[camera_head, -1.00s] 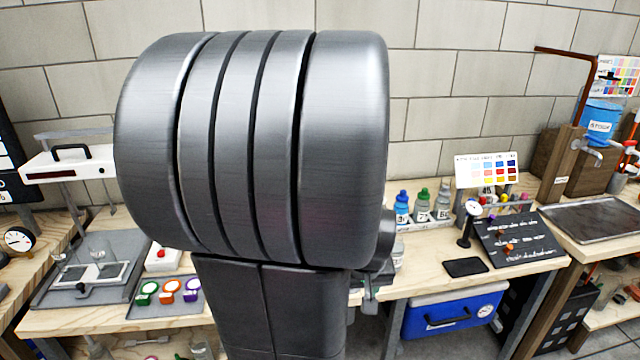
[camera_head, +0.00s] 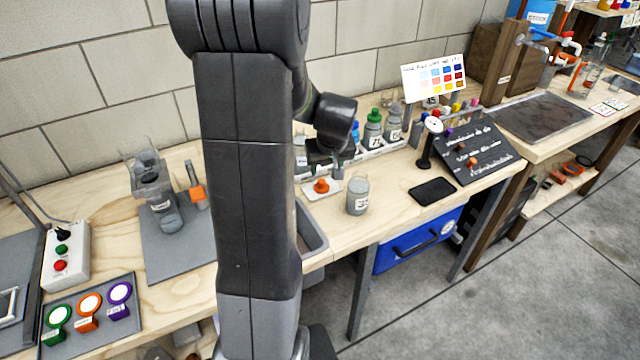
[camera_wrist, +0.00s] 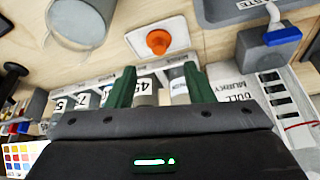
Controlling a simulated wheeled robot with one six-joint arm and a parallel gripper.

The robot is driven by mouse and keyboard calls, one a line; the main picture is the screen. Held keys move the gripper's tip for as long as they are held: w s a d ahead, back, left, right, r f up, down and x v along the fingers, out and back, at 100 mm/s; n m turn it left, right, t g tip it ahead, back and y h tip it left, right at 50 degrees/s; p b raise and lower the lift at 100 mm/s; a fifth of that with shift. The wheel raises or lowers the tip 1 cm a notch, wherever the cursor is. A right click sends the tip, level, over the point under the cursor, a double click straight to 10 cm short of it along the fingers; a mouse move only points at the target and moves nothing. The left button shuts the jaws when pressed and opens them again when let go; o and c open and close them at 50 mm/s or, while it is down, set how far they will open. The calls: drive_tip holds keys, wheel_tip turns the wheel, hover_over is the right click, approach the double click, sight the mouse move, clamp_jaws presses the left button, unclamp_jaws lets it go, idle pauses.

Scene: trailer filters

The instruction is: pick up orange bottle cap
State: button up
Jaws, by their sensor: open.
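The orange bottle cap (camera_head: 321,187) sits on a small white square plate (camera_head: 312,194) on the wooden bench, just left of an open, capless glass bottle (camera_head: 358,197). In the wrist view the cap (camera_wrist: 158,42) lies at upper centre, beyond my fingertips. In the head view my arm hides much of the gripper.
A rack of labelled bottles (camera_head: 373,130) stands close behind the cap. The open bottle (camera_wrist: 82,22) is at upper left in the wrist view. A black pad (camera_head: 433,191) lies to the right.

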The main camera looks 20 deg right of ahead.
hover_over(322, 182)
drive_tip(key=s, duration=0.3)
drive_tip(key=f, duration=0.5)
drive_tip(key=shift+a+f, duration=0.15)
drive_tip(key=shift+a, duration=0.15)
drive_tip(key=shift+w+p+x, duration=0.15)
drive_tip(key=shift+p+x, duration=0.15)
drive_tip(key=shift+x, duration=1.05)
drive_tip(key=shift+w+p+x, duration=0.15)
drive_tip(key=shift+p+x, duration=0.15)
drive_tip(key=shift+x, duration=1.05)
drive_tip(key=shift+d, duration=0.15)
drive_tip(key=shift+c, duration=0.2)
drive_tip(key=c, duration=0.6)
